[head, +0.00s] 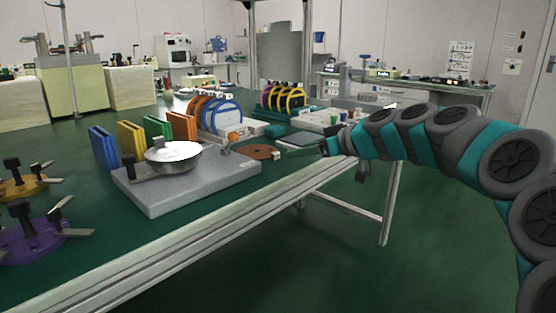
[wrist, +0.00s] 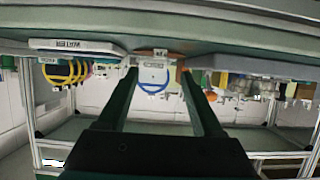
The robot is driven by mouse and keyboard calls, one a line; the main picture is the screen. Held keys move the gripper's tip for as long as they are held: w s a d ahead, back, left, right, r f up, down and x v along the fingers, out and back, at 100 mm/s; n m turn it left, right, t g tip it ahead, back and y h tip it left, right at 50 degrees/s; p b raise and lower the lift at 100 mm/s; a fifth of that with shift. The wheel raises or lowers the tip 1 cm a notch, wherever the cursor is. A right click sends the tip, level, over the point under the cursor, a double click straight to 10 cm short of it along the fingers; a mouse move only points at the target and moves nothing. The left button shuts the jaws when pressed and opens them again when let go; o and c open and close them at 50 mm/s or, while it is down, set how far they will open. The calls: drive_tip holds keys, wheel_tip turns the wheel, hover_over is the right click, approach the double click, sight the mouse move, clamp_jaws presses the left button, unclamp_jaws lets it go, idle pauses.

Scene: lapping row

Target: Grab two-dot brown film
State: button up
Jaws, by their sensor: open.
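A flat brown disc (head: 258,152) lies on the green bench top, just right of the grey machine base; it may be the brown film, but no dots can be made out. My gripper (head: 284,153) reaches in from the right, low over the bench, with its fingertips a little right of the disc. In the wrist view my gripper (wrist: 160,72) is open, with nothing held between its two long fingers. A blue ring (wrist: 152,88) shows beyond and between them. A small brown-orange patch (wrist: 181,75) shows beside the right fingertip, partly hidden.
The grey machine base (head: 190,185) carries a silver bowl (head: 173,155). Behind stand orange and blue hoops (head: 215,115), yellow hoops (head: 290,98), and upright coloured plates, including a blue one (head: 103,147). A purple fixture (head: 32,240) stands at left. The floor right of the bench is open.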

sight(277, 155)
drive_tip(key=x, duration=0.7)
drive_tip(key=shift+w+a+f+p, duration=0.15)
drive_tip(key=shift+p, duration=0.2)
drive_tip(key=shift+c, duration=0.3)
clamp_jaws()
